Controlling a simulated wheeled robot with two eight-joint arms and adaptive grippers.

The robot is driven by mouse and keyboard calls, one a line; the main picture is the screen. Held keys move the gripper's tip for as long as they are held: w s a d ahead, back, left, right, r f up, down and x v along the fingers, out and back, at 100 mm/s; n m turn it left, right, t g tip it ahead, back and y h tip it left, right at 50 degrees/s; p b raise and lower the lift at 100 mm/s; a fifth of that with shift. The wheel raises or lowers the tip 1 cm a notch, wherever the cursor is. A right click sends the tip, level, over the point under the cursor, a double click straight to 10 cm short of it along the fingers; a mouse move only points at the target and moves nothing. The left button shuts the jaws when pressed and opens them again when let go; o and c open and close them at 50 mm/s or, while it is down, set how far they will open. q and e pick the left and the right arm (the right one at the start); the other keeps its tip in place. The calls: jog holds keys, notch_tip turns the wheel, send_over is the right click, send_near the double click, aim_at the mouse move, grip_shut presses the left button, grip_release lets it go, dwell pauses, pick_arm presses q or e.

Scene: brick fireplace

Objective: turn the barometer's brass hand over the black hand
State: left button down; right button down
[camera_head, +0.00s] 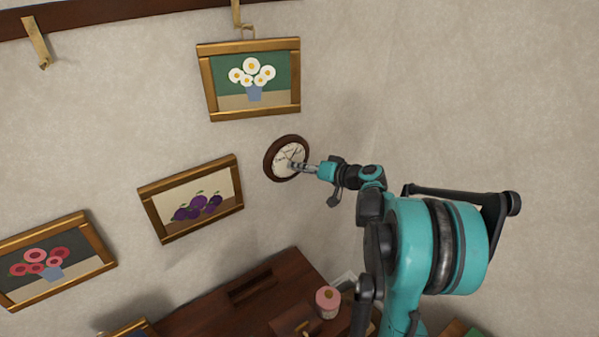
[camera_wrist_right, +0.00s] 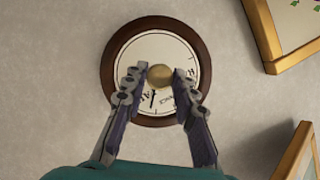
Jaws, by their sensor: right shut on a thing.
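The round barometer (camera_head: 268,162) hangs on the wall, with a dark brown wooden rim and a white dial. In the right wrist view the barometer (camera_wrist_right: 112,70) is face-on, with a brass knob (camera_wrist_right: 160,77) at the dial's centre. My right gripper (camera_head: 295,165) reaches the dial from the right. In the wrist view its two fingers (camera_wrist_right: 160,84) stand either side of the knob, shut on it. A short black hand (camera_wrist_right: 152,99) shows below the knob. I cannot make out the brass hand; the knob and fingers cover part of the dial. My left gripper is not in view.
A daisy picture (camera_head: 204,84) hangs above the barometer and a plum picture (camera_head: 150,208) to its lower left. A red-flower picture (camera_head: 98,262) hangs further left. Below is a brown wooden surface (camera_head: 215,315) with a pink jar (camera_head: 327,305). The wall to the right is bare.

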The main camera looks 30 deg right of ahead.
jog(key=shift+d+f+m+t+y+b, duration=0.15)
jog(key=shift+m+t+y+b, duration=0.45)
jog(key=shift+m+b, duration=0.95)
jog(key=shift+a+f+m+t+y+b, duration=0.1)
jog(key=shift+m+t+y+b, duration=0.7)
jog(key=shift+m, duration=1.25)
jog(key=shift+d+f+m+t+y+b, duration=0.15)
jog(key=shift+m+y+b, duration=0.25)
jog(key=shift+m+b, duration=1.3)
jog(key=shift+a+m, duration=0.1)
jog(key=shift+m, duration=0.2)
jog(key=c, duration=1.2)
grip_release()
jog(key=shift+s, duration=0.1)
